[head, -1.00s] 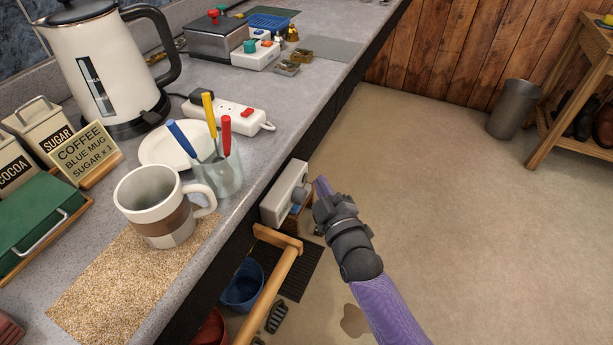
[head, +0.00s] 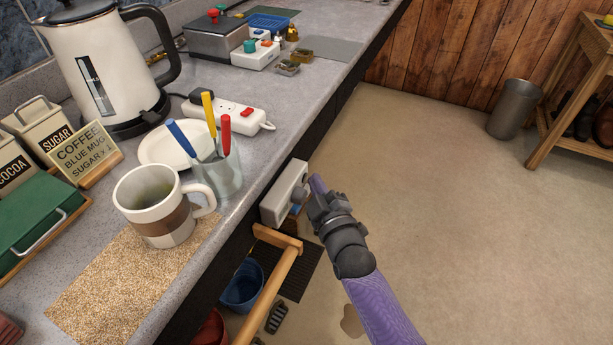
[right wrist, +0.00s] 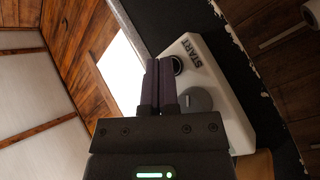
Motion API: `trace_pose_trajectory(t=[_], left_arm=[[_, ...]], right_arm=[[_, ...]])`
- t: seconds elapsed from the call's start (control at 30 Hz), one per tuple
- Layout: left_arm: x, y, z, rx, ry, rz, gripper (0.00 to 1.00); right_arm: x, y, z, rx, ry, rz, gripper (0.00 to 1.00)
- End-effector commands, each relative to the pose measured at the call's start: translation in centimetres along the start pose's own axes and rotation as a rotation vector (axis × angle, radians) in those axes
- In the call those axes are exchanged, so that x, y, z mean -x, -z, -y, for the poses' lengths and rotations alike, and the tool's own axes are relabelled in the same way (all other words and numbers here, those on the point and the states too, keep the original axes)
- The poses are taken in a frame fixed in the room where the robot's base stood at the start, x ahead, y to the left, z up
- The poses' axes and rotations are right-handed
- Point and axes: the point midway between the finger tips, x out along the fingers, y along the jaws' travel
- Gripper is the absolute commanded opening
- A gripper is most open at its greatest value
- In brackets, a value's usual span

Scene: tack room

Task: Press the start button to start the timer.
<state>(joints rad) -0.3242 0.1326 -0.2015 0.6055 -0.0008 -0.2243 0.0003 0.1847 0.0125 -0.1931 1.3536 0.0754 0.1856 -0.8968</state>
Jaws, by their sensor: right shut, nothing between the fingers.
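The timer is a white box (head: 284,194) on the front face of the counter. In the right wrist view the timer (right wrist: 222,112) shows the word START, a dark round button (right wrist: 177,65) beside that word and a grey knob (right wrist: 197,100). My right gripper (head: 317,186) is shut and empty, just right of the timer in the head view. In the right wrist view its fingertips (right wrist: 161,63) appear right beside the start button; I cannot tell whether they touch it. My left gripper is not in view.
A wooden bar (head: 273,282) sticks out below the timer. On the counter above stand a mug (head: 157,212), a glass with coloured-handled utensils (head: 222,178) and a power strip (head: 232,115). Open floor (head: 440,190) lies to the right.

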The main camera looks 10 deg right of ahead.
Motion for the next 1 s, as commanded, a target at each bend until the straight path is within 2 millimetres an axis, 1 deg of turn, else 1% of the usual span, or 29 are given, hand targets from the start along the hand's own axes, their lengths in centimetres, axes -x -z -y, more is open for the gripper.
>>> trace_pose_trajectory(t=[0.37, 0.6, 0.87, 1.0], left_arm=[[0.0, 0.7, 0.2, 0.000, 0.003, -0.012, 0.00], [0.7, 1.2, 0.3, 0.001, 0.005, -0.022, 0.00], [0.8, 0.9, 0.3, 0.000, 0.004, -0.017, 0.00], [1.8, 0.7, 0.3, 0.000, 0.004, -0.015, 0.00]], right_arm=[[-0.1, 0.1, 0.1, 0.001, 0.000, 0.000, 0.00], [0.8, -0.5, -0.7, 0.002, 0.000, 0.000, 0.00], [0.9, -0.7, -0.7, 0.001, 0.000, 0.000, 0.00], [2.1, -1.4, -1.8, 0.004, 0.001, 0.001, 0.00]])
